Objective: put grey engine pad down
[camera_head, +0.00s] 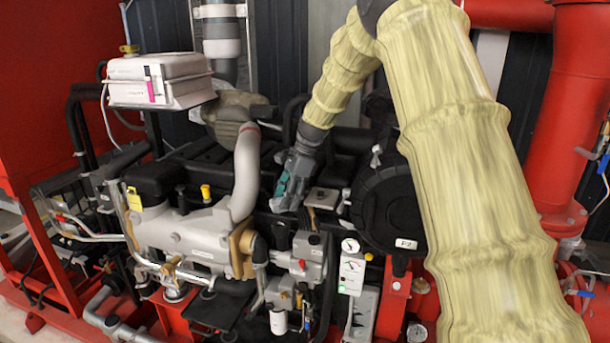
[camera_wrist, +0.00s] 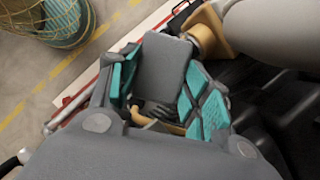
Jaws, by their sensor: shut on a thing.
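My gripper (camera_head: 288,190) hangs over the engine in the head view, its fingers pointing down. In the wrist view my gripper (camera_wrist: 164,88) has a teal-padded finger on each side of the grey engine pad (camera_wrist: 166,64). The pad is a flat, plain grey block with rounded corners, held between the fingers. In the head view I cannot clearly tell the pad from the grey fingers. The grey engine (camera_head: 200,238) with its curved pipe lies left of the gripper.
A round black housing (camera_head: 387,210) labelled P2 stands right of the gripper. A gauge box (camera_head: 352,272) is below. A white box (camera_head: 160,80) stands at upper left. Red pipework (camera_head: 572,120) rises at right. A basket-like object (camera_wrist: 62,18) stands on the floor in the wrist view.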

